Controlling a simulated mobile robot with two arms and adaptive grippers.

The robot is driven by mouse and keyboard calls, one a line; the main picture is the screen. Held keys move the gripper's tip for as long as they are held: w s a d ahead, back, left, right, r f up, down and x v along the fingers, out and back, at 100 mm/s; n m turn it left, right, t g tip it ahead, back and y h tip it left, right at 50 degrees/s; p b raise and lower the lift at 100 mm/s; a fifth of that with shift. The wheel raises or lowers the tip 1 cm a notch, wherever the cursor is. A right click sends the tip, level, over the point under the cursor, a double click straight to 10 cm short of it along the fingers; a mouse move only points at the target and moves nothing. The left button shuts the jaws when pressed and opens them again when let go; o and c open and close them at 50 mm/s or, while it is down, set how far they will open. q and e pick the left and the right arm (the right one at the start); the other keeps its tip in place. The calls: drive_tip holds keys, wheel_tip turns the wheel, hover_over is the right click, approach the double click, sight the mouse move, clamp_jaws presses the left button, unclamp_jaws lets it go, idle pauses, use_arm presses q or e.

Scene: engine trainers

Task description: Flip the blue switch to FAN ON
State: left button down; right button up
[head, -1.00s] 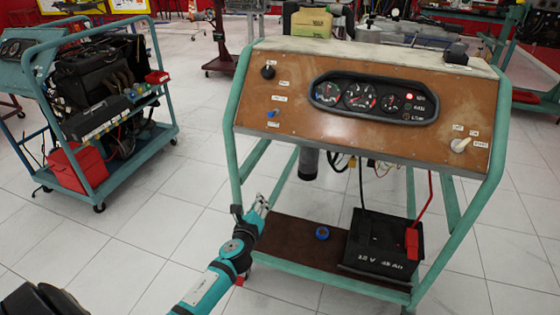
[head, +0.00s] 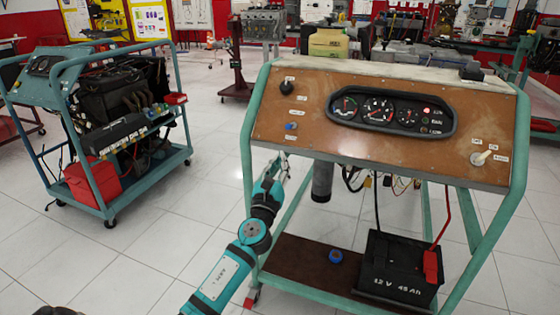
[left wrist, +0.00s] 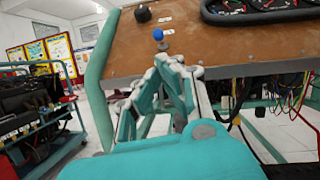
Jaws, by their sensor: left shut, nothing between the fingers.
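The blue switch (head: 290,126) sits on the left part of the brown instrument panel (head: 330,145), below a black knob, between two small white labels too small to read. In the left wrist view the blue switch (left wrist: 158,34) shows as a round blue tip just above the fingers; which way its lever points I cannot tell. My left gripper (head: 278,168) is shut and empty, just below the panel's lower left edge. Its fingers (left wrist: 177,66) point up toward the switch in the left wrist view and appear apart from it. My right gripper is not in view.
The gauge cluster (head: 390,110) shows a lit red lamp. A white rotary switch (head: 482,158) is at the panel's right. A black battery (head: 395,270) and blue tape roll (head: 336,256) sit on the lower shelf. Another engine cart (head: 110,130) stands left. The floor between is clear.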

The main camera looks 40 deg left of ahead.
sight(291, 126)
use_arm(q)
drive_tip(key=x, duration=0.6)
drive_tip(key=shift+x, duration=0.75)
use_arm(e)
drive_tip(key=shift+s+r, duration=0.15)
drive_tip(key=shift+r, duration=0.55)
